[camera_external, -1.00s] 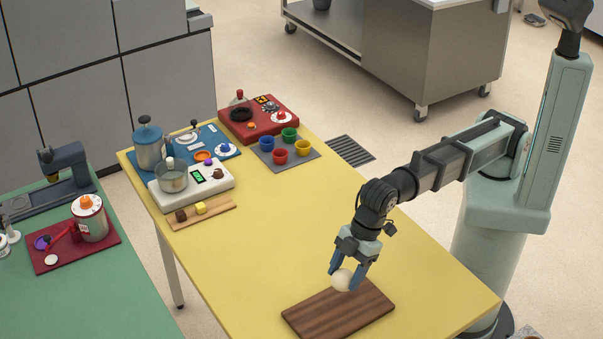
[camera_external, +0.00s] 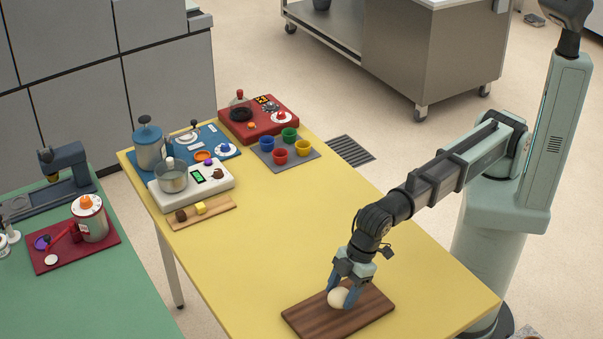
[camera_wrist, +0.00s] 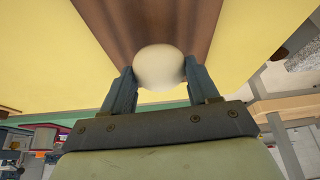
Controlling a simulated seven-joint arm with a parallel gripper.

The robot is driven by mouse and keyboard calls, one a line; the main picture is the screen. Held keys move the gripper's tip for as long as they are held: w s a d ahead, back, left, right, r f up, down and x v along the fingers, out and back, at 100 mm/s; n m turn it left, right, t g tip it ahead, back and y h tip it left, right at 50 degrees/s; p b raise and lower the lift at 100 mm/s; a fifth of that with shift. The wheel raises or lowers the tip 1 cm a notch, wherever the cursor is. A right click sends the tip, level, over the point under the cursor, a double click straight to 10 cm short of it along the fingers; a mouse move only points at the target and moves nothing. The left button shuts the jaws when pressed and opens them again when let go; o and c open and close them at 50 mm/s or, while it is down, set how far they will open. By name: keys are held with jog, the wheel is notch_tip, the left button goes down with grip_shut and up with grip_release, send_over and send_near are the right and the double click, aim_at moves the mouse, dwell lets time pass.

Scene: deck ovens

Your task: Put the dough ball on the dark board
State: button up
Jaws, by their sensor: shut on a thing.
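The dough ball (camera_external: 339,298) is pale cream and round. My gripper (camera_external: 343,294) is shut on it, with one finger on each side, low over the dark board (camera_external: 310,318). The board is brown, striped wood at the near end of the yellow table. In the wrist view the dough ball (camera_wrist: 158,67) sits between the two fingers (camera_wrist: 160,82), with the dark board (camera_wrist: 120,20) behind it. I cannot tell for sure whether the ball touches the board.
A white scale (camera_external: 215,187) with a pot, a small wooden board (camera_external: 183,220), a blue mat, a red tray (camera_external: 270,128) and several coloured cups stand at the far end of the yellow table (camera_external: 270,230). The middle of the table is clear. A green table (camera_external: 110,290) stands at left.

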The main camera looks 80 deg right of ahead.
jog(key=shift+f, duration=1.25)
jog(key=shift+f, duration=0.15)
jog(key=o, duration=1.1)
jog(key=v, duration=1.2)
